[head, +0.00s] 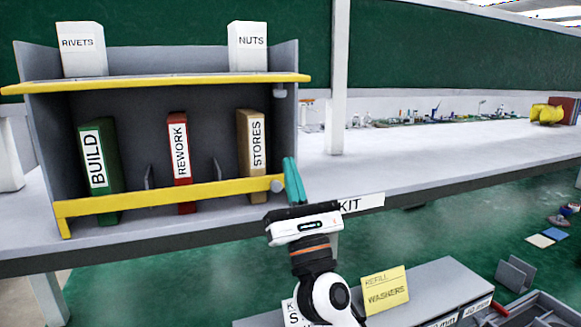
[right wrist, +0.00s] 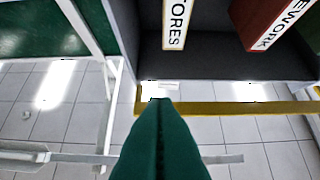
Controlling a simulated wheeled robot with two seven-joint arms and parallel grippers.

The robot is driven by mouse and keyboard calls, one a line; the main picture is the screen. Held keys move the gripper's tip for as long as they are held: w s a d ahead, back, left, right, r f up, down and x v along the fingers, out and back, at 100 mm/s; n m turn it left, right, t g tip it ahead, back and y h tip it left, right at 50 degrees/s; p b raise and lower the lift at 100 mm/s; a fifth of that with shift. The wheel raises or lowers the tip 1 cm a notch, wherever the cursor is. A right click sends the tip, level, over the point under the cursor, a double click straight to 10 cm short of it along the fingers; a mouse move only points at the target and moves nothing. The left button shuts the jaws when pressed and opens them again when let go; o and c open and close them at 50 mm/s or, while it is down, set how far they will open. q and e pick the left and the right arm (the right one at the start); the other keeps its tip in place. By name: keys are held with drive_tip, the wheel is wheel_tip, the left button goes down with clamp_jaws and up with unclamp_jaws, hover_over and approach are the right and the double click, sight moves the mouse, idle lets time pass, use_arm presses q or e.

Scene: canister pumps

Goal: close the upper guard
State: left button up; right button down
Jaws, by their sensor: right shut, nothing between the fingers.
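A grey shelf unit (head: 290,125) stands on the bench with two yellow bars. The upper guard (head: 160,84) is the yellow bar along the upper shelf's front edge, below the two white boxes. A small grey knob (head: 280,91) sits under its right end. The lower yellow bar (head: 160,196) runs in front of the binders and also shows in the right wrist view (right wrist: 240,108). My right gripper (head: 290,160) has teal fingers, shut and empty, pointing up beside the lower bar's right end, below the upper guard. Whether it touches the lower bar cannot be told. My left gripper is not in view.
White boxes RIVETS (head: 82,48) and NUTS (head: 248,45) stand on top. Binders BUILD (head: 98,165), REWORK (head: 180,160) and STORES (head: 252,145) stand inside. A white post (head: 338,80) rises right of the unit. The bench (head: 430,165) right of it is mostly clear.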

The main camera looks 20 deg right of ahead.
drive_tip(key=w+r+p, duration=0.4)
drive_tip(key=r+p, duration=0.1)
drive_tip(key=r, duration=0.4)
drive_tip(key=shift+w+a+f, duration=0.1)
drive_tip(key=shift+w+f, duration=0.05)
